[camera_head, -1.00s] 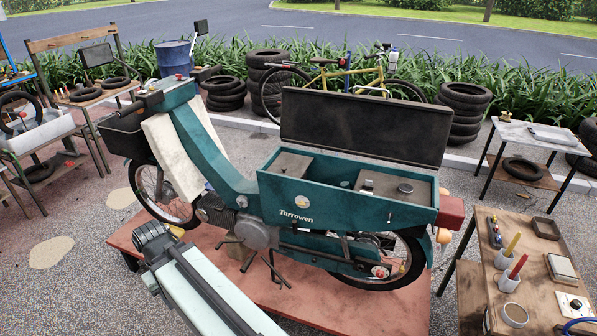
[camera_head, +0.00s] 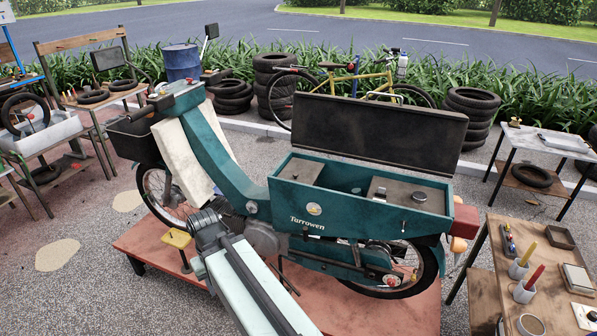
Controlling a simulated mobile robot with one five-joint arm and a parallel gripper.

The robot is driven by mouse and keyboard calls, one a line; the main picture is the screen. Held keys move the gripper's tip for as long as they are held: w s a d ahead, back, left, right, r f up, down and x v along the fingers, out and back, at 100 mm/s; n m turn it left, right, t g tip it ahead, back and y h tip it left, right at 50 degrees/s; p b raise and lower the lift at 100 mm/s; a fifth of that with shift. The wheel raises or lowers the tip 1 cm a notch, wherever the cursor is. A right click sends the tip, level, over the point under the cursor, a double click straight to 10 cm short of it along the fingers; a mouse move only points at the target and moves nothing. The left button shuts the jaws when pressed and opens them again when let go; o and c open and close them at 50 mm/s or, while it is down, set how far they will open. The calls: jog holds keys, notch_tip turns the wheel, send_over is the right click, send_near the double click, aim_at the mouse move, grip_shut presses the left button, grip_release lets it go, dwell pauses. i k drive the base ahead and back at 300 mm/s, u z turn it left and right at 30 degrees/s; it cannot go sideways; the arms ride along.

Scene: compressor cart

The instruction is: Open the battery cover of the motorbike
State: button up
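The teal motorbike (camera_head: 222,165) stands on a low reddish platform (camera_head: 150,243). Its long black seat lid (camera_head: 375,130) is raised, and the teal box (camera_head: 350,231) beneath it is open at the top. Inside the box are a flat brownish panel (camera_head: 303,171) at the left, a dark gap in the middle, and a panel with a round dark cap (camera_head: 419,194) at the right. I cannot tell which part is the battery cover. My pale arm reaches up from the bottom edge in front of the bike's lower body. My gripper itself does not show.
A wooden table (camera_head: 497,262) with cups, tools and small boxes stands at the right. A grey table (camera_head: 545,143) is behind it. Tyres (camera_head: 470,117) and a yellow bicycle (camera_head: 375,83) are behind. Paving at lower left is clear.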

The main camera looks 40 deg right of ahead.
aim_at(300, 170)
jog(key=z, duration=0.05)
jog(key=i, duration=0.95)
jog(key=u, duration=0.05)
